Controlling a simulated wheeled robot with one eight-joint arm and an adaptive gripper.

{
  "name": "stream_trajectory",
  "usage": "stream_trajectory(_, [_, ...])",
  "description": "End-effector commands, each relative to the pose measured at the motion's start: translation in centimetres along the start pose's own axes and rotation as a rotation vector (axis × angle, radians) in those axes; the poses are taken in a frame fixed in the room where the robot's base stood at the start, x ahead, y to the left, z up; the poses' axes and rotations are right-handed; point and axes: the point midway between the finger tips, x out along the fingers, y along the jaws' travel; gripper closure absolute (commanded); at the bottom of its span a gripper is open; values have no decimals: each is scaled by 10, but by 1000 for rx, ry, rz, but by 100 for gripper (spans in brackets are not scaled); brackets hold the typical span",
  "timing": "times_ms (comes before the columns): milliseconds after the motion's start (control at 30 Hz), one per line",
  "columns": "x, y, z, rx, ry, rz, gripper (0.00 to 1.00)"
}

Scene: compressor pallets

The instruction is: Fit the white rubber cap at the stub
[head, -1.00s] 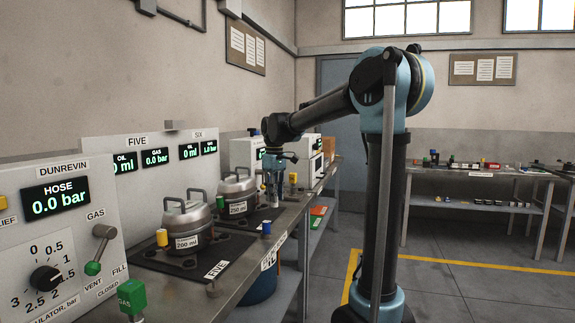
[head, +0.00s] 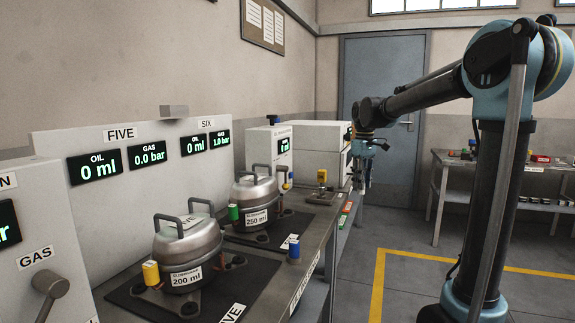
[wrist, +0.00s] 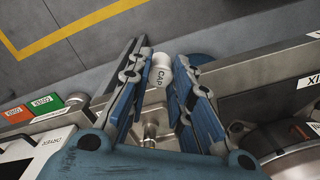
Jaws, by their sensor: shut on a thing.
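My gripper (head: 366,172) hangs beside the bench's far end in the head view. In the wrist view its blue fingers (wrist: 163,62) are shut on the white rubber cap (wrist: 160,74), marked CAP, near their tips. The cap is too small to make out in the head view. A 200 ml compressor (head: 188,250) and a 250 ml compressor (head: 256,198) stand on black mats. A yellow cap (head: 151,273) is at the first and a green cap (head: 233,213) at the second. I cannot tell which stub is the bare one.
A blue-topped post (head: 294,249) stands at the bench edge. A small brass fitting (head: 322,177) and white machines (head: 320,146) are farther back. A metal fitting (wrist: 150,128) shows below my fingers in the wrist view. Open floor (head: 405,262) lies right of the bench.

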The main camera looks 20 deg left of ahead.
Motion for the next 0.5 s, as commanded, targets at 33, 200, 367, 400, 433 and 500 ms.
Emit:
stream_trajectory(33, [0, 2, 2, 4, 0, 0, 100])
stream_trajectory(200, [0, 6, 4, 9, 0, 0, 100])
stream_trajectory(367, [-6, -10, -5, -24, 0, 0, 100])
stream_trajectory(400, [-8, -18, -10, -43, 0, 0, 100])
stream_trajectory(433, [-10, -26, -14, -58, 0, 0, 100])
stream_trajectory(500, [-17, -46, -24, -100, 0, 0, 100])
